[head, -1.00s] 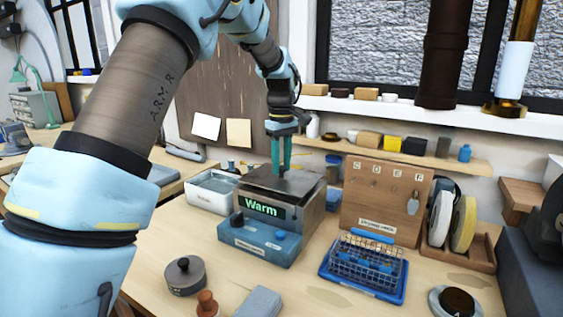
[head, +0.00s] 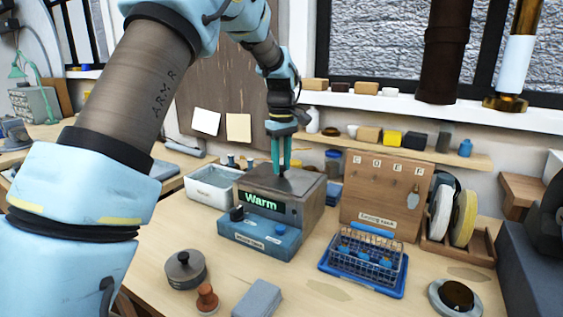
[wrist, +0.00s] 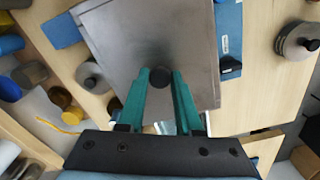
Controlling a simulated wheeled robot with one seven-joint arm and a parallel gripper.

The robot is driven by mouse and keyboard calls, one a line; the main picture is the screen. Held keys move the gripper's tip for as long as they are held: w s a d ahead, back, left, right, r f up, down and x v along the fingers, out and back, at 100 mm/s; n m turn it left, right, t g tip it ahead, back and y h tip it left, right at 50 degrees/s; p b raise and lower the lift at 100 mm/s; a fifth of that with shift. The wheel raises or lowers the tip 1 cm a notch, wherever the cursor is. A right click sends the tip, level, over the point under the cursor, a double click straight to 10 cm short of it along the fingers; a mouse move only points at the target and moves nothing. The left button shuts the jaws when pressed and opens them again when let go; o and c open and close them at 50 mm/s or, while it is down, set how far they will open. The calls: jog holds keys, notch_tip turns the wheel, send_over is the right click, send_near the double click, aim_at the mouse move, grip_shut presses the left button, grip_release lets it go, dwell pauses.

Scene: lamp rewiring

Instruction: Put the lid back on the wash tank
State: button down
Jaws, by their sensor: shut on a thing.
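The wash tank (head: 268,243) stands on the bench, a grey box with a blue front and a green "Warm" display. Its lid (head: 305,184) is a flat grey metal plate with a dark knob. In the head view the lid lies across the tank's top and looks level; I cannot tell whether its edges are fully seated. My gripper (head: 281,168) points down over it, shut on the knob. In the wrist view the lid (wrist: 125,45) fills the middle, with the knob (wrist: 160,78) between the green fingers of my gripper (wrist: 160,80).
A white basin (head: 205,190) stands close left of the tank. A blue tray with a wire basket (head: 365,255) and an upright wooden board with hooks (head: 385,185) are to the right. A lidded grey pot (head: 185,270) and a brown knobbed piece (head: 207,300) stand in front.

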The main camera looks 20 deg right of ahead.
jog(key=c, duration=0.5)
grip_release()
notch_tip(320, 180, up, 11)
jog(key=b, duration=0.2)
jog(key=a+f+m, duration=0.1)
jog(key=a+f, duration=0.3)
jog(key=a, duration=0.5)
jog(key=a+f+m, duration=0.1)
jog(key=a+f, duration=0.3)
jog(key=a, duration=0.5)
jog(key=s+a+f+m, duration=0.1)
jog(key=s+a+f, duration=0.3)
jog(key=s+a, duration=0.3)
jog(key=s+a+f+m+t, duration=0.1)
jog(key=s+a+f, duration=0.4)
jog(key=s+a, duration=0.3)
jog(key=shift+a+t, duration=0.3)
jog(key=shift+a, duration=0.8)
